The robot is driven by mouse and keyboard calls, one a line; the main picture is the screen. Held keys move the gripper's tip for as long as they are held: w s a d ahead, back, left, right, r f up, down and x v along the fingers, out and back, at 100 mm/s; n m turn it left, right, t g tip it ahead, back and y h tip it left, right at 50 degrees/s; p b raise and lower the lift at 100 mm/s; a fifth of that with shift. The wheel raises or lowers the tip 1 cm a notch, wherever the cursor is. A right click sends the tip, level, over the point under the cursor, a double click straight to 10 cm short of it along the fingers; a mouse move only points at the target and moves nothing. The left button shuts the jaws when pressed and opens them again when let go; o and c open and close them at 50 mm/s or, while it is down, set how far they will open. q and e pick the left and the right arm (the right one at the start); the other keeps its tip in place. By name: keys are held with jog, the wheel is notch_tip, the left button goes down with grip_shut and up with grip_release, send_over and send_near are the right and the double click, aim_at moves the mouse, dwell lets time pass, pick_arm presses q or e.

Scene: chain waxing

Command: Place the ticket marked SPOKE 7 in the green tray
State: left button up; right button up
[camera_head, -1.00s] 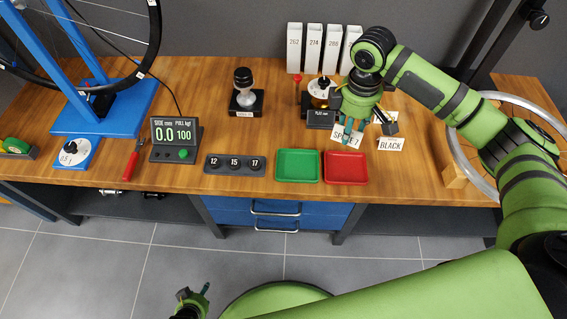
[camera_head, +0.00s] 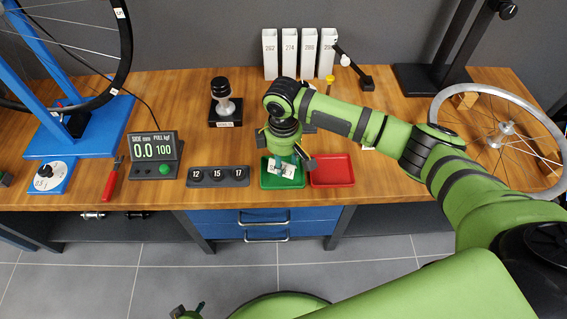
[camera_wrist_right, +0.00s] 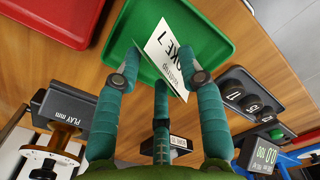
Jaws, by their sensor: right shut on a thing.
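My right gripper (camera_head: 284,166) is shut on the white SPOKE 7 ticket (camera_head: 280,170), over the green tray (camera_head: 268,184). In the right wrist view the ticket (camera_wrist_right: 172,48) is tilted between the teal fingers (camera_wrist_right: 163,82). Part of its lettering is covered. The green tray (camera_wrist_right: 218,38) lies beneath it there; whether the ticket touches the tray floor I cannot tell. My left gripper (camera_head: 188,311) shows only partly at the bottom edge of the head view, away from the table.
The red tray (camera_head: 333,172) adjoins the green one on the right and is empty. A block marked 12, 15, 17 (camera_head: 218,177) stands to the left. White numbered boxes (camera_head: 290,55) stand at the back. A spoked wheel (camera_head: 500,130) lies at the right.

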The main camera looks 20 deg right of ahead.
aim_at(283, 162)
jog(key=shift+f, duration=0.7)
jog(key=o, duration=0.7)
jog(key=shift+f, duration=0.1)
pick_arm(q)
jog(key=shift+w+a+r+t+p, duration=0.15)
jog(key=shift+a+t+p, duration=0.3)
jog(key=shift+p, duration=0.65)
pick_arm(e)
notch_tip(283, 162, up, 12)
jog(key=shift+r, duration=0.15)
